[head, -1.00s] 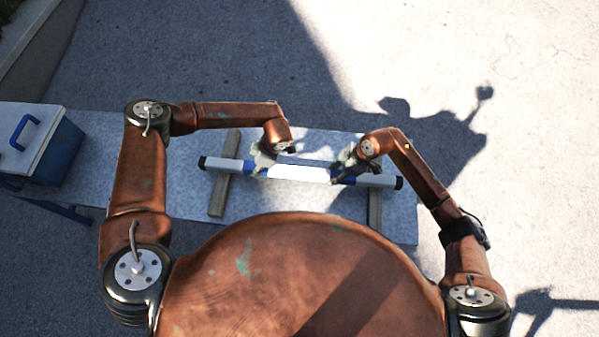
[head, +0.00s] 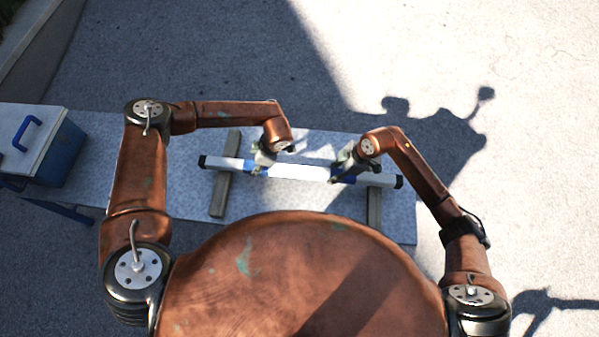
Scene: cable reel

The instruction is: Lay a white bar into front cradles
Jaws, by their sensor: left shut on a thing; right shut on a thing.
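A white bar (head: 300,172) with black end caps and blue bands lies crosswise over the table, tilted slightly down to the right in the picture. Two wooden cradle pieces are under its ends: the left cradle (head: 220,193) and the right cradle (head: 375,207). My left gripper (head: 258,168) is shut on the bar near its left blue band. My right gripper (head: 336,175) is shut on the bar near its right blue band. I cannot tell whether the bar touches the cradles or hangs just above them. The grippers and wrists hide parts of the blue bands.
The long pale speckled table (head: 180,190) bears the cradles. A blue and white cooler box (head: 57,150) with a blue handle stands at its left end. Bare table surface lies between the cradles and to the left. Pavement surrounds the table.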

